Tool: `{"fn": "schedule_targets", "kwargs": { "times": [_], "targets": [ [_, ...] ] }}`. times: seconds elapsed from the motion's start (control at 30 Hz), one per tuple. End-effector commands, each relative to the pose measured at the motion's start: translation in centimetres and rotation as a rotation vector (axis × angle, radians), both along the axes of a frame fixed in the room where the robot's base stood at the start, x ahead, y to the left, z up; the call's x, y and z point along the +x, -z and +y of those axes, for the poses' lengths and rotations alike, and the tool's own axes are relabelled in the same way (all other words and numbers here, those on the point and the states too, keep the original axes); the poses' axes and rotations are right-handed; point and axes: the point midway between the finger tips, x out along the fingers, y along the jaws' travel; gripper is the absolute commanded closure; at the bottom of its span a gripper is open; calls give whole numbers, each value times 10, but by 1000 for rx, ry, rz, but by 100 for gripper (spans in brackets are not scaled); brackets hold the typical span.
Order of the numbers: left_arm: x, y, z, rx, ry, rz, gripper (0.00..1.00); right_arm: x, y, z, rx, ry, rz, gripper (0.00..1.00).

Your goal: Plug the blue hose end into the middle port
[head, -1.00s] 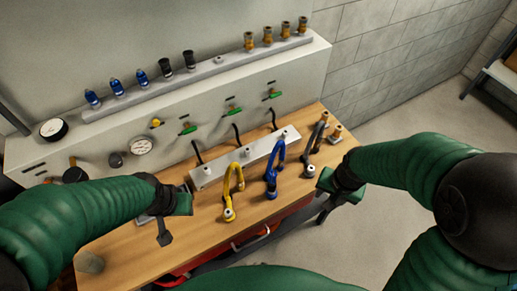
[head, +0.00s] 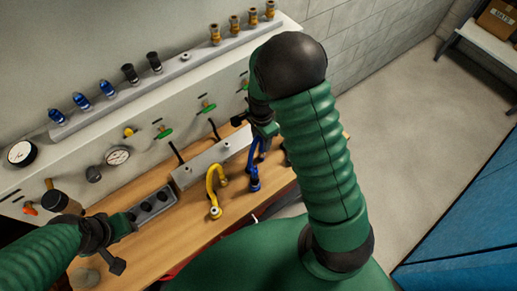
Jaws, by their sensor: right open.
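A yellow hose (head: 211,190) arches left of the blue one. A panel behind has gauges (head: 118,156) and green valves (head: 207,106). A shelf (head: 180,68) above holds blue, black and brass fittings. The wooden bench (head: 185,233) has bare room at the front.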

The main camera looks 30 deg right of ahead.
Motion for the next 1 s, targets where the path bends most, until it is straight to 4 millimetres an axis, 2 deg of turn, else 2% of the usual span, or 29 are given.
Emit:
{"fn": "schedule_targets", "kwargs": {
  "times": [0.17,0.47,0.7,1.0],
  "targets": [
    [0,14,0,0,0,0,64,0,15,0,0,-1,1,55],
    [0,57,0,0,0,0,64,0,60,0,0,-1,0,55],
    [0,70,0,0,0,0,64,0,86,0,0,0,1,55],
    [0,71,0,0,0,0,64,0,89,0,0,-2,-1,55]
  ]
}}
